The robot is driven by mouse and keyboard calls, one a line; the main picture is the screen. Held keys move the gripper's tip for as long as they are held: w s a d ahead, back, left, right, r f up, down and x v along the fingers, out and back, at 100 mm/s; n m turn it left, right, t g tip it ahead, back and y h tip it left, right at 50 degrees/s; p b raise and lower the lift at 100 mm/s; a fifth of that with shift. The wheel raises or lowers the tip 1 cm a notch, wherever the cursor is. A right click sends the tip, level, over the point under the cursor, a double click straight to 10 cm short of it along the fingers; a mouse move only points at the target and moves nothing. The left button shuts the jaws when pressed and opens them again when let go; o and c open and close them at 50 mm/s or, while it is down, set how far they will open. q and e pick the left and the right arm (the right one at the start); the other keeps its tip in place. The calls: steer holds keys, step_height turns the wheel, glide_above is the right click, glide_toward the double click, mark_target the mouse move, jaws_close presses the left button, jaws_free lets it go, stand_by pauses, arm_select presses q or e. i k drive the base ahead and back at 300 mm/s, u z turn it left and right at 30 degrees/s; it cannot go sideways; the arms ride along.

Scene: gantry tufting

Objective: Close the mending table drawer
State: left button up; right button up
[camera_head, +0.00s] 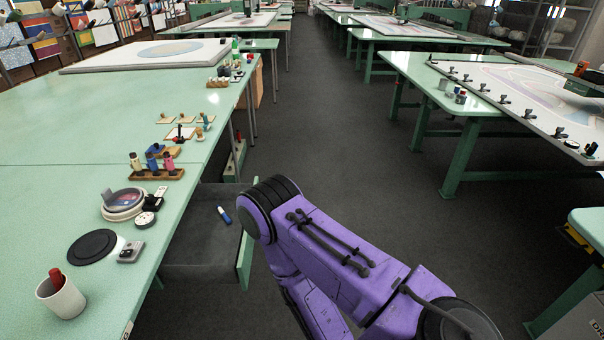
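The mending table (60,200) is the long pale green table on the left. Its drawer (190,262) stands open under the table's right edge, sticking out into the aisle. The drawer has a grey inside and a green front panel (246,262). A small blue and white item (224,215) lies in it. My purple arm comes in from the bottom right, and its bent joint is beside the drawer front. The arm hides part of the drawer's far right side. Neither gripper shows, and I cannot tell whether the arm touches the drawer.
On the table near the drawer are a white mug (61,296), a black disc (92,247), a round tin (124,204) and a wooden rack of spools (157,171). The dark aisle floor (330,140) is clear ahead. Another green table (440,72) stands on the right.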

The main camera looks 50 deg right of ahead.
mark_target(203, 248)
steer(key=z, duration=0.9)
steer(key=k, duration=0.45)
steer(key=z, duration=0.7)
steer(key=i, duration=0.85)
steer(key=u, duration=0.7)
steer(key=i, duration=0.5)
steer(key=u, duration=0.5)
